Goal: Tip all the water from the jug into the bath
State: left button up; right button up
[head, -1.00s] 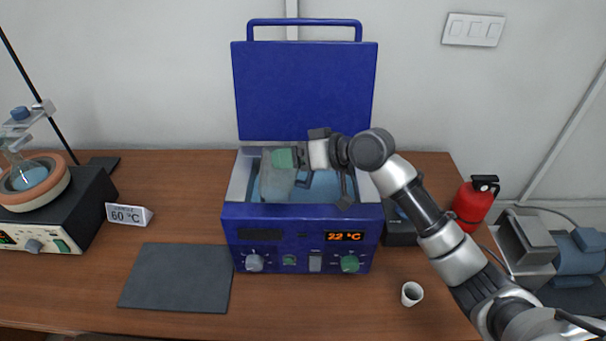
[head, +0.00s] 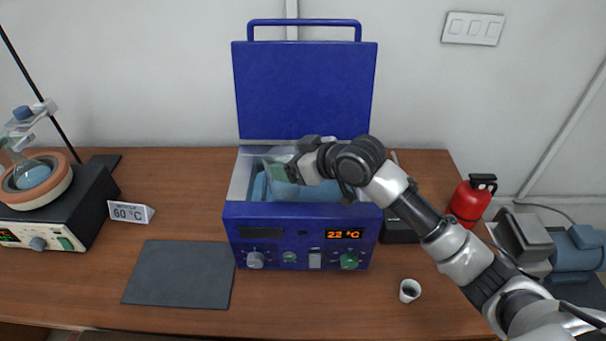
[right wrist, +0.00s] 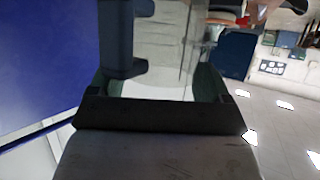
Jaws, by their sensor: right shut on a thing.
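The water bath (head: 290,220) is a dark blue box with its lid (head: 305,90) raised at the back and blue water inside. My right gripper (head: 285,173) is over the bath's opening, shut on the clear jug (head: 283,190). The jug looks tilted, low over the water, and the arm partly hides it. In the right wrist view, the green-padded fingers (right wrist: 155,90) are at the jug's dark blue handle (right wrist: 122,40), with the clear wall (right wrist: 205,45) beside it. How much water the jug holds cannot be told. My left gripper is out of view.
A heating unit with a flask (head: 35,180) and a 60 °C sign (head: 130,212) stand at left. A dark mat (head: 178,275) lies front left. A small white cup (head: 410,290) and a red extinguisher (head: 470,200) are at right. The front table has free room.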

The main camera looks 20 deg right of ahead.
jog(key=shift+r, duration=0.1)
notch_tip(320, 180, up, 5)
jog(key=p, duration=0.5)
jog(key=shift+f, duration=0.2)
